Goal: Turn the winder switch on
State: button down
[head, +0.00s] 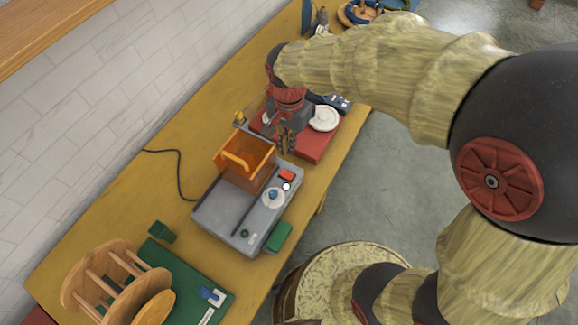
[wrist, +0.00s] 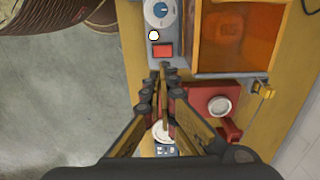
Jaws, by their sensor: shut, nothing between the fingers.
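The winder is a grey machine (head: 215,212) with an orange see-through cover (head: 240,160) at its back. On its top strip are a red rocker switch (head: 286,175), a small round white lamp (head: 286,187) and a dial (head: 273,197). In the wrist view the red switch (wrist: 162,50) lies just beyond my fingertips, with the lamp (wrist: 153,35) and the blue-marked dial (wrist: 159,10) past it. My gripper (head: 285,150) is shut and empty, pointing down near the switch end of the winder. I cannot tell whether the fingertips touch the machine.
A red device (head: 310,148) with a white disc (head: 324,118) stands close behind my gripper. A round patterned stool (head: 335,290) stands beside the table.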

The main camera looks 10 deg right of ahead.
aim_at(285, 173)
notch_tip(285, 173, down, 14)
jog(key=b, duration=0.4)
dwell(0.4)
jog(key=shift+s+d+f, duration=0.15)
jog(key=shift+f, duration=0.2)
jog(key=shift+w+a+r, duration=0.1)
jog(key=shift+w+a, duration=0.4)
jog(key=shift+a, duration=0.15)
jog(key=shift+r+p, duration=0.1)
jog(key=shift+p, duration=0.25)
